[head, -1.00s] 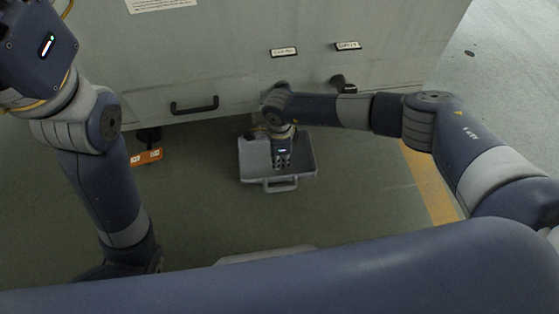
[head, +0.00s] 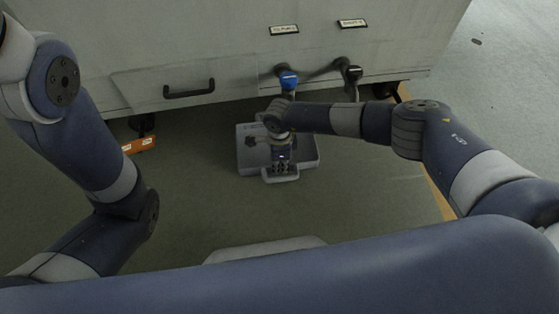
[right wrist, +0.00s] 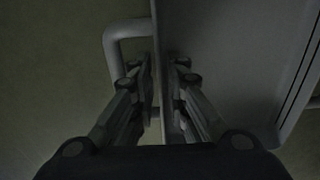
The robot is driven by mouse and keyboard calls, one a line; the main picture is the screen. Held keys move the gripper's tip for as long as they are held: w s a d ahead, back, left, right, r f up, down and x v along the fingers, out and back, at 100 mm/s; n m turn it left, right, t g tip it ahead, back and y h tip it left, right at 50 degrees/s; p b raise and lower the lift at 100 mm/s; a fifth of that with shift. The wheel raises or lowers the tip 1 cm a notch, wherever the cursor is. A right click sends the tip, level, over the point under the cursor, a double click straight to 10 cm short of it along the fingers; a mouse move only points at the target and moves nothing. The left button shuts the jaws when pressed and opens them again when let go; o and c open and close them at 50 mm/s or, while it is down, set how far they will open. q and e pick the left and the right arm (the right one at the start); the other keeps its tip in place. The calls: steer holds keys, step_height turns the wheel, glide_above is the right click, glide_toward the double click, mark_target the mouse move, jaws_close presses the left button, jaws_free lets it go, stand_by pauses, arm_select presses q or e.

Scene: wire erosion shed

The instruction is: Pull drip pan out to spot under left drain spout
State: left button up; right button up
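The grey drip pan (head: 308,150) lies on the floor in front of the machine, its loop handle (head: 281,177) toward me. My right gripper (head: 281,164) reaches down to its front edge. In the right wrist view the right gripper's fingers (right wrist: 160,95) stand close on either side of the pan's front wall and look shut on it, with the handle (right wrist: 114,45) left of them. The left drain spout (head: 288,79) has a blue end and is behind the pan, partly hidden by my right arm. The right spout (head: 351,73) is black. My left gripper is out of view.
The grey machine cabinet (head: 225,60) stands behind, with a black drawer handle (head: 189,89) and small labels above the spouts. An orange tagged part (head: 139,145) is under the cabinet at left. Floor between the pan and my base is clear.

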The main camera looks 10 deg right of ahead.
steer(key=shift+f, duration=0.4)
jaws_close()
steer(key=shift+s+d, duration=0.1)
steer(key=shift+d, duration=0.05)
